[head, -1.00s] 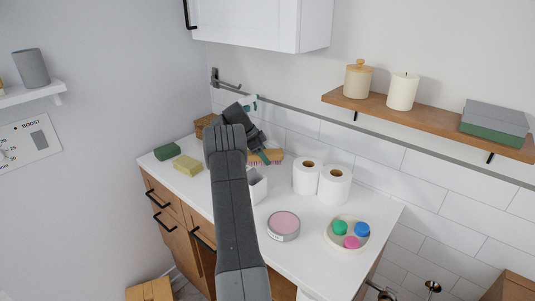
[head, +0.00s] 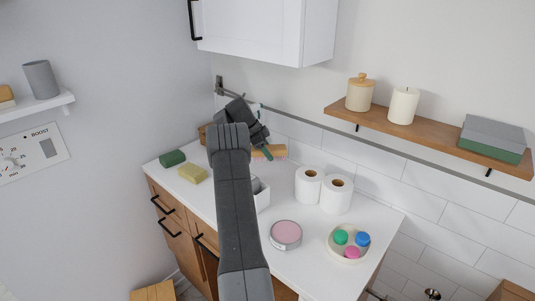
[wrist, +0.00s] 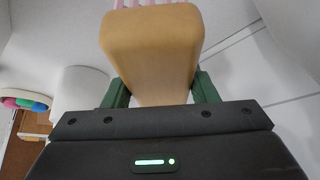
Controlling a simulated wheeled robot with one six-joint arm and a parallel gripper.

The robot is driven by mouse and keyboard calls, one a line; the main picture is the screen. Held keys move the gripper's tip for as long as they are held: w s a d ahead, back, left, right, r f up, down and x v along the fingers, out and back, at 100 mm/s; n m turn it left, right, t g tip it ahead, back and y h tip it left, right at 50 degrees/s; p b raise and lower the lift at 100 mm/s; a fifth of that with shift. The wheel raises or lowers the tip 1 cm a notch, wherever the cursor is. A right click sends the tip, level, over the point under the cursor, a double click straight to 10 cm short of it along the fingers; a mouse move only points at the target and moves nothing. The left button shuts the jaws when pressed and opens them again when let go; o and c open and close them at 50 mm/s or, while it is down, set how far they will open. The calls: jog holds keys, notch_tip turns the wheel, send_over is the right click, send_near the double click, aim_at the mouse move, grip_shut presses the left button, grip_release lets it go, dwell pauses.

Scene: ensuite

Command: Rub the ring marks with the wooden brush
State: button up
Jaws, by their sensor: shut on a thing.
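The wooden brush (wrist: 150,50) fills the upper middle of the wrist view, a tan block with pink bristles at the top edge. My gripper (wrist: 160,92) is shut on it, with a green finger on each side. In the head view the brush (head: 275,151) shows as a small tan piece with pink bristles, near the tiled wall at the back of the white counter (head: 314,253). My arm covers part of it. I cannot make out the ring marks in either view; my arm hides part of the counter. I cannot tell whether the bristles touch anything.
Two paper rolls (head: 335,195) stand right of my arm, beside a white container (head: 263,198). A pink-topped tin (head: 286,235) and a dish (head: 335,253) with coloured caps lie nearer. A yellow sponge (head: 193,173) and green block (head: 172,158) lie left. A shelf (head: 430,136) hangs above.

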jog(key=shift+r, duration=0.15)
jog(key=shift+r+p, duration=0.95)
jog(key=shift+r, duration=0.45)
